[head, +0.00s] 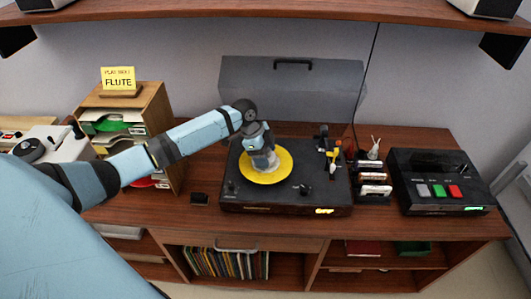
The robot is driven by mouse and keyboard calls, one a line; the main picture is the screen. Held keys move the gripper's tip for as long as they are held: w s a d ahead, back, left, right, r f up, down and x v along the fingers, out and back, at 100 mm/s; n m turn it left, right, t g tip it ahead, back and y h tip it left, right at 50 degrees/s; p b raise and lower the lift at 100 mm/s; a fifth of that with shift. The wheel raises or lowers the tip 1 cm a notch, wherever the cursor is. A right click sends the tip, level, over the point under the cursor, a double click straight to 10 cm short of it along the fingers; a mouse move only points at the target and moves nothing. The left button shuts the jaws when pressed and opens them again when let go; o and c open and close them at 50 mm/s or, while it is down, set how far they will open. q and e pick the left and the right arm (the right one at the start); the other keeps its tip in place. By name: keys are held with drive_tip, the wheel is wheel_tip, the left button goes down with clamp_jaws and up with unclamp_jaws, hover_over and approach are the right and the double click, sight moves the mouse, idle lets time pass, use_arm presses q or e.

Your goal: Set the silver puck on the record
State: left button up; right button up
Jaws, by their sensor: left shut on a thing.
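The yellow record (247,174) lies on the black turntable (325,188) in the middle of the desk. My left gripper (266,163) points down over the middle of the record and is shut on a small greyish thing, seemingly the silver puck (268,166). The gripper covers part of the puck. I cannot tell whether the puck touches the record or is just above it. My right gripper is not in view.
The turntable's raised lid (290,85) stands behind it. A tonearm (331,158) is right of the record. A black device with coloured buttons (437,183) stands at the right. A wooden rack with a "FLUTE" card (118,78) stands at the left.

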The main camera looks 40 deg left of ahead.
use_arm(q)
drive_tip(key=shift+f, duration=0.35)
idle(0.3)
drive_tip(key=o, duration=1.1)
drive_tip(key=shift+o, duration=0.4)
wheel_tip(320, 180, up, 5)
drive_tip(key=p, duration=0.4)
drive_tip(key=shift+r+p, duration=0.1)
drive_tip(key=shift+p, duration=0.2)
